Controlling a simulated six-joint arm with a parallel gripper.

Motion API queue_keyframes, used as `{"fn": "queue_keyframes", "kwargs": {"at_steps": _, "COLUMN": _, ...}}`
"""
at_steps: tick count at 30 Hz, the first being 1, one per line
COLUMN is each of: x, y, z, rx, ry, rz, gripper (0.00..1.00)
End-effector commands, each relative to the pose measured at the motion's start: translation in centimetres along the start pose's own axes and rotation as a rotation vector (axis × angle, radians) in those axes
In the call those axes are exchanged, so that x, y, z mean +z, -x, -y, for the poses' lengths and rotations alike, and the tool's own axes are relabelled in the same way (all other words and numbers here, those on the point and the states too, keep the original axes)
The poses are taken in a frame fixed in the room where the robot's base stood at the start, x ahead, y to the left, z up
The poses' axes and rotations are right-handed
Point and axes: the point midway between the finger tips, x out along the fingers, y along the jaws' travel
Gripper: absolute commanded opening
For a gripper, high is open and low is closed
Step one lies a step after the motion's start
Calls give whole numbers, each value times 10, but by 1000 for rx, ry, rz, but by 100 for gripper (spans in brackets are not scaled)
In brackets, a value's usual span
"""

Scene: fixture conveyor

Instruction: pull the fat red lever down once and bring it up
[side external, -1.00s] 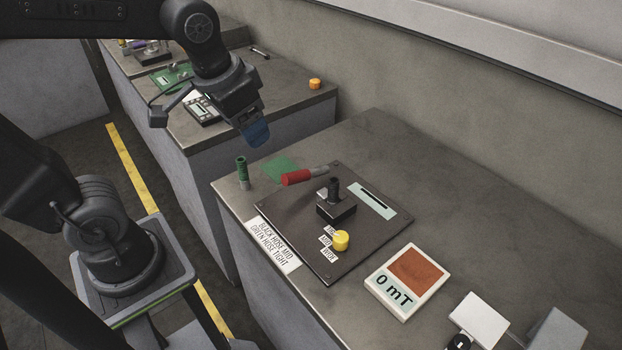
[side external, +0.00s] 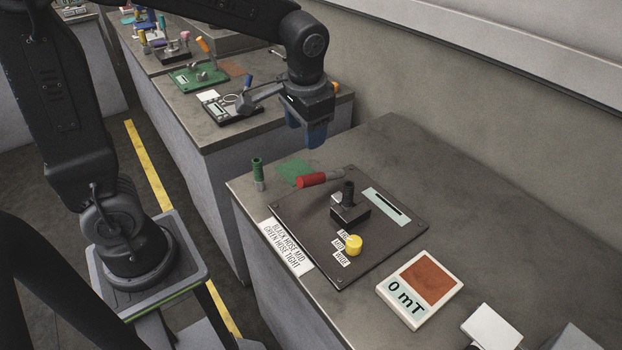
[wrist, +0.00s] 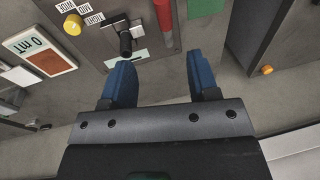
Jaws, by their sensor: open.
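The fat red lever (side external: 318,179) has a red grip on a grey shaft and lies low and slanted at the far edge of the dark panel (side external: 392,243). In the wrist view, part of its red grip (wrist: 163,14) shows at the top edge, beyond the fingers. My gripper (side external: 306,138) has blue fingers and hangs above the bench beyond the lever, apart from it. In the wrist view, my gripper (wrist: 158,72) is open, with bare bench between its fingers.
A black upright stick (side external: 348,200) on a block stands near the lever, with a yellow knob (side external: 354,245) nearer the front. A green-gripped handle (side external: 257,172) stands left of the panel. A 0 mT display (side external: 418,289) sits at right. The bench by the wall is clear.

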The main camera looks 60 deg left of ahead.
Motion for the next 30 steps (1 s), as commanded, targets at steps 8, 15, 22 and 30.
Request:
{"fn": "queue_keyframes", "kwargs": {"at_steps": 8, "x": -27, "y": -33, "z": -1, "rx": -35, "ry": -22, "rz": 88, "gripper": 55}}
{"fn": "queue_keyframes", "kwargs": {"at_steps": 15, "x": -24, "y": -60, "z": 0, "rx": -36, "ry": -21, "rz": 95, "gripper": 55}}
{"fn": "queue_keyframes", "kwargs": {"at_steps": 22, "x": -19, "y": -107, "z": 2, "rx": -36, "ry": -22, "rz": 97, "gripper": 55}}
{"fn": "queue_keyframes", "kwargs": {"at_steps": 30, "x": -16, "y": -153, "z": 4, "rx": -35, "ry": -21, "rz": 94, "gripper": 55}}
